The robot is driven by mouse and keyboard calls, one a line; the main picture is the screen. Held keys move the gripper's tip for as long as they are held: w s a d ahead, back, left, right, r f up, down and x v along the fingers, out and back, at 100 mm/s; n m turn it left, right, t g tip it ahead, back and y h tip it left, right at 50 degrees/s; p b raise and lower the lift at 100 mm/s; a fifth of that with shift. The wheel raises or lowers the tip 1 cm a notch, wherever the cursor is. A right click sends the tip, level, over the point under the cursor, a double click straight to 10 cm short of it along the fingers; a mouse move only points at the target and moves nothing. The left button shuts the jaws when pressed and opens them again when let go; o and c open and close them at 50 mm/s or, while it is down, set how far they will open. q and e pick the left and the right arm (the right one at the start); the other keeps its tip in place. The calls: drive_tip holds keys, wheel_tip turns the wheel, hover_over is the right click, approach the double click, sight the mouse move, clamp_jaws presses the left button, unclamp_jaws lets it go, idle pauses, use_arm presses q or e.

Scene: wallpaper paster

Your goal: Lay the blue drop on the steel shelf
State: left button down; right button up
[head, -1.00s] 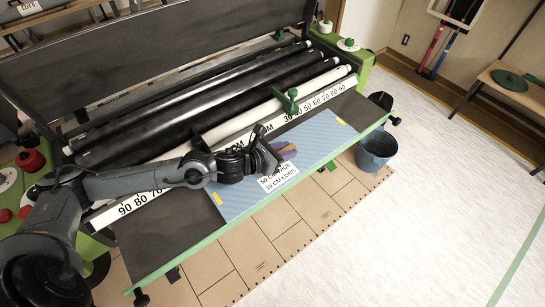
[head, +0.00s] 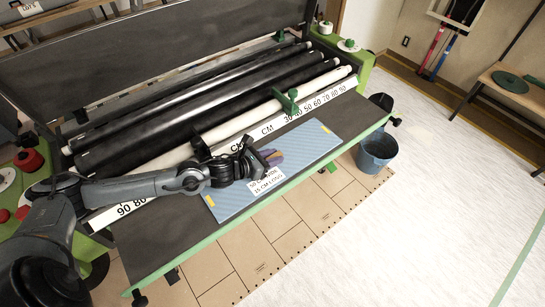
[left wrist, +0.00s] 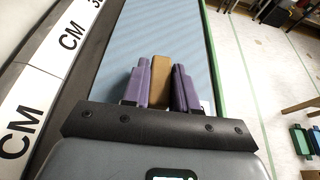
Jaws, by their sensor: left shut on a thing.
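The blue drop (head: 300,142) is a flat light-blue sheet with yellow marks near its ends and a white label. It is over the dark grey shelf (head: 165,235) with the green front edge. I cannot tell whether it touches the shelf. My left gripper (head: 270,158) is over the middle of the drop. In the left wrist view its purple fingers (left wrist: 160,80) are shut on a tan block (left wrist: 158,84) over the drop (left wrist: 165,35). The block looks like a handle of the drop, but its base is hidden. My right gripper is not in view.
A white ruler strip (head: 325,103) runs behind the drop, with a green clamp (head: 287,101) and long black and white rollers (head: 200,98) further back. A blue bucket (head: 376,152) stands off the right end. The shelf's left part is bare.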

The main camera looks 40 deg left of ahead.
use_arm(q)
drive_tip(key=shift+f, duration=0.2)
drive_tip(key=c, duration=0.9)
unclamp_jaws()
drive_tip(key=shift+r, duration=0.1)
drive_tip(key=shift+r, duration=0.1)
drive_tip(key=shift+r, duration=0.2)
drive_tip(key=shift+s+a, duration=0.1)
drive_tip(key=shift+s, duration=0.2)
drive_tip(key=p+v, duration=0.2)
drive_tip(key=v, duration=0.7)
drive_tip(key=shift+s, duration=0.3)
drive_tip(key=shift+v, duration=0.85)
